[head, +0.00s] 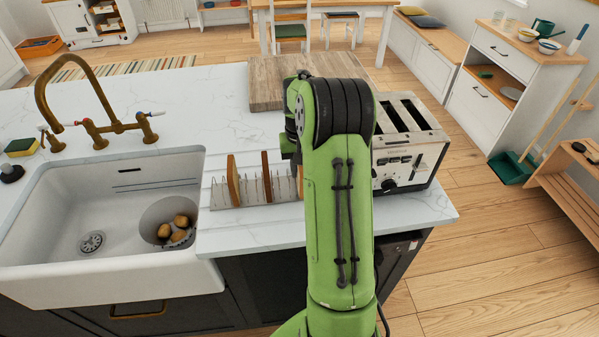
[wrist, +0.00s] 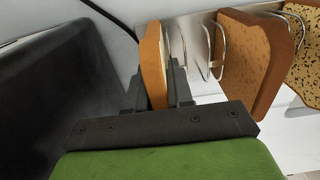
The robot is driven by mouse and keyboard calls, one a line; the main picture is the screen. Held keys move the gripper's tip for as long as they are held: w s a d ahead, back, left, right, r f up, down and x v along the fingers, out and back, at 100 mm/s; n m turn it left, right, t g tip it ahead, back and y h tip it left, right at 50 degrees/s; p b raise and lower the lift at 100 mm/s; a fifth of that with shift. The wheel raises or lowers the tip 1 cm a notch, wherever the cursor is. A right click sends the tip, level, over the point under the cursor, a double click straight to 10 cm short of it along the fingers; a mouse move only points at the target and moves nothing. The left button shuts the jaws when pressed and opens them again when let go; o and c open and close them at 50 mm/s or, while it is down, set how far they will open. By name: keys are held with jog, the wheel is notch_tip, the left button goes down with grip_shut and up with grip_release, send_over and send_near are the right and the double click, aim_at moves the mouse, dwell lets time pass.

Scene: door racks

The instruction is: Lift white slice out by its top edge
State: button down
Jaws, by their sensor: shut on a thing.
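In the wrist view my gripper (wrist: 158,88) is shut on a slice (wrist: 152,60) with an orange-brown crust and a pale face, which I take for the white slice. One finger is on each side of it. The slice stands at the near end of the wire rack (wrist: 210,48); whether its lower part is still between the wires cannot be told.
A brown slice (wrist: 240,60) and a seeded slice (wrist: 306,72) stand further along the rack. A toaster (head: 408,150) is close to the right of my arm. The sink (head: 95,215) is left of the rack, and a wooden board (head: 270,85) lies behind.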

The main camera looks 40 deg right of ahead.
jog(key=shift+r, duration=0.1)
notch_tip(320, 180, up, 12)
jog(key=p, duration=0.4)
jog(key=shift+r, duration=0.2)
notch_tip(320, 180, up, 7)
jog(key=p, duration=0.7)
